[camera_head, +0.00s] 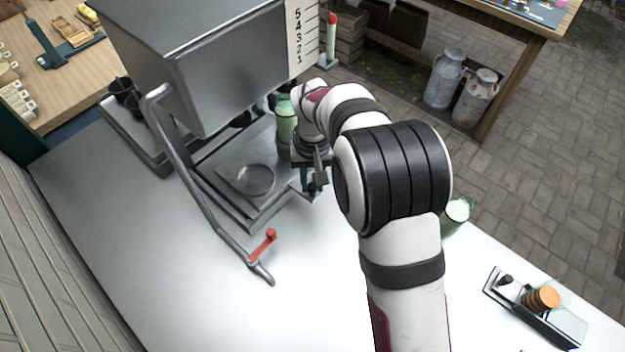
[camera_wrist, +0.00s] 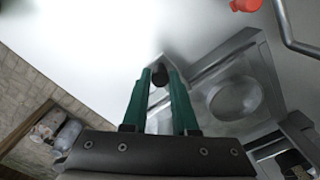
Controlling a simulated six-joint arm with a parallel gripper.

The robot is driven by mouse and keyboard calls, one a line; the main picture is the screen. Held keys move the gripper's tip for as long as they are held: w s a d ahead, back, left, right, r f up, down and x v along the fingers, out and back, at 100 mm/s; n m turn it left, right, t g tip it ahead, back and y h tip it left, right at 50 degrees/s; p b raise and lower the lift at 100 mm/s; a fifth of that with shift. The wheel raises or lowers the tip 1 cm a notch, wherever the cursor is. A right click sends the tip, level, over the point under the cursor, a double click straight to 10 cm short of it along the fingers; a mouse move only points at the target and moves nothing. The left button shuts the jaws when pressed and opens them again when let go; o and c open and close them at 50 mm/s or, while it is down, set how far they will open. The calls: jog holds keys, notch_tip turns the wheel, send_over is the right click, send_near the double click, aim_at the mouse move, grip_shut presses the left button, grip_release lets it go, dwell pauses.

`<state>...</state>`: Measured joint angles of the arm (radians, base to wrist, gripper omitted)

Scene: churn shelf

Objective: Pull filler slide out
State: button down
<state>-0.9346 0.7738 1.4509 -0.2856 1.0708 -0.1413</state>
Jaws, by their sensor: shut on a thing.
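The filler slide (camera_head: 228,168) is a flat grey metal plate with a round recess, low under the big metal filler box (camera_head: 225,75). Its plate and recess also show in the wrist view (camera_wrist: 209,92). My gripper (camera_head: 308,183) is at the right side of the slide, partly hidden by my arm. In the wrist view my green fingers (camera_wrist: 160,74) are shut on a small dark knob (camera_wrist: 160,77) beside the slide's tray. How the knob joins the slide is hard to see.
A bent metal lever with a red grip (camera_head: 264,243) stands in front of the slide. A green jar (camera_head: 286,122) is close behind my gripper. The white counter in front is clear.

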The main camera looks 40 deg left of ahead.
dwell(0.7)
jog(key=d, duration=1.3)
jog(key=shift+d, duration=0.3)
jog(key=c, duration=0.7)
grip_release()
